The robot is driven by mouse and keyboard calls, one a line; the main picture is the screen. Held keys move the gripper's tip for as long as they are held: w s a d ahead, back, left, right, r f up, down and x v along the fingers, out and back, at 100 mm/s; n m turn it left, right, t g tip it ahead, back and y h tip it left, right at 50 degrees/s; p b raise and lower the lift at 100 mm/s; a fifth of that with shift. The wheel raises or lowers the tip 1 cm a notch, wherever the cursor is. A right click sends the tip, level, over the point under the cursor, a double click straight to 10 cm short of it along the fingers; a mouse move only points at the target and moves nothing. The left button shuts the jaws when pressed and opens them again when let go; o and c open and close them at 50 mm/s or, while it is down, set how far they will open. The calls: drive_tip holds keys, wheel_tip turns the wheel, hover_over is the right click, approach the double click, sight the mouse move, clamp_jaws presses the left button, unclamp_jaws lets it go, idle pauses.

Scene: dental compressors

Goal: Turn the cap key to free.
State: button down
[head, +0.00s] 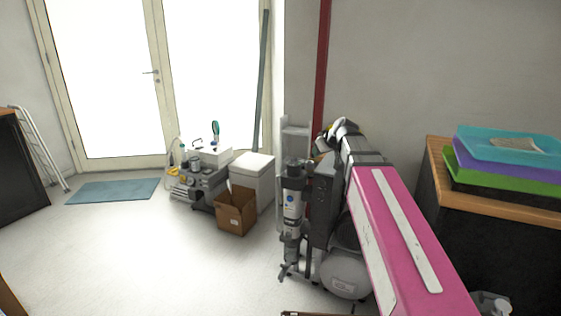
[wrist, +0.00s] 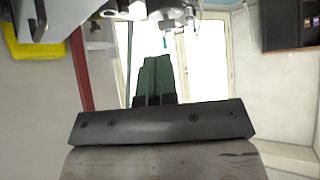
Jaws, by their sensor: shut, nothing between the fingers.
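I cannot make out the cap key in either view. A compressor unit stands right of centre in the head view, with a dark upright cabinet (head: 322,205), a grey cylinder with a blue mark (head: 291,205) and a round grey tank (head: 345,273) low down. My pink arm partly covers it. In the wrist view my gripper (wrist: 154,68) is shut and empty, its dark green fingers pointing up the picture. Grey metal fittings (wrist: 150,10) cross the top edge, above and apart from the fingertips. The gripper itself is not clear in the head view.
A red pole (head: 321,70) rises behind the compressor. A cardboard box (head: 236,212), a white bin (head: 252,178) and smaller equipment (head: 198,182) stand left of it. A wooden-topped cabinet (head: 490,215) with trays stands at the right.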

drive_tip(key=shift+s+d, duration=0.15)
drive_tip(key=shift+d, duration=0.05)
approach(296, 160)
drive_tip(key=x, duration=0.5)
drive_tip(key=shift+f, duration=0.5)
drive_tip(key=shift+w+a, duration=0.3)
drive_tip(key=shift+w, duration=0.15)
